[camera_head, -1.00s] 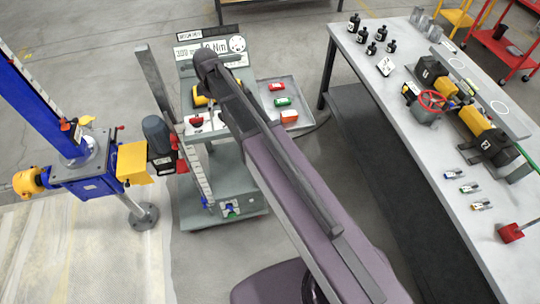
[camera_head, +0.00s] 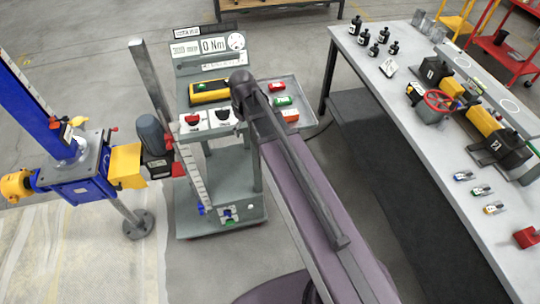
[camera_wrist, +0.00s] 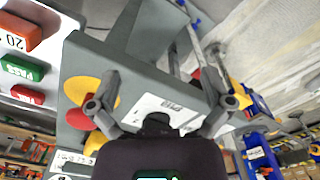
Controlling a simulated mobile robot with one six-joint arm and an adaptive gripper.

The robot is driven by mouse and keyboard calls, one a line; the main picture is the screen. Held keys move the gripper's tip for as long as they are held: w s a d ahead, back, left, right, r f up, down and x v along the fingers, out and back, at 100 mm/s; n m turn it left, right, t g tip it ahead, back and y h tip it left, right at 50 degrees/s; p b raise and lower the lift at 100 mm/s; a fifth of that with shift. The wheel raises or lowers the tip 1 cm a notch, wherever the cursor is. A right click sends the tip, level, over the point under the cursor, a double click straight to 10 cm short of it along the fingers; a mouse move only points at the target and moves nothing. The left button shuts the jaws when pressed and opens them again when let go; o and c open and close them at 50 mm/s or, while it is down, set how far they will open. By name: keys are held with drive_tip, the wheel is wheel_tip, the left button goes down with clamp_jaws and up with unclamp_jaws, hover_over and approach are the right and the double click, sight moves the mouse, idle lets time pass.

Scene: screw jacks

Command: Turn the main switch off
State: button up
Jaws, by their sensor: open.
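A cart carries a small white switch panel with a red knob (camera_head: 192,119) on its left and a black knob (camera_head: 222,116) on its right. I cannot read which one is labelled the main switch. In the wrist view a black knob-like part (camera_wrist: 158,121) stands on a white labelled plate (camera_wrist: 182,113), just in front of my gripper body. My gripper (camera_wrist: 161,78) has its two grey fingers spread wide, with nothing held between them. In the head view my arm's end is beside the panel, and its fingers are hidden.
A yellow box (camera_head: 208,92) and a 0 Nm display (camera_head: 213,46) sit on the cart (camera_head: 243,159). A tray (camera_head: 292,89) of coloured blocks is at its right. A blue screw jack with a motor (camera_head: 151,137) stands close left. A long workbench (camera_head: 416,150) stands right.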

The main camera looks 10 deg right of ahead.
drive_tip(key=s+d+f+m+b, duration=0.5)
drive_tip(key=s+d+f+b, duration=0.1)
drive_tip(key=s, duration=0.1)
drive_tip(key=shift+d+f, duration=0.25)
drive_tip(key=shift+f, duration=0.05)
idle(0.4)
drive_tip(key=shift+s+d+m, duration=0.95)
drive_tip(key=shift+s+m, duration=0.15)
drive_tip(key=shift+s, duration=0.15)
drive_tip(key=shift+a, duration=0.1)
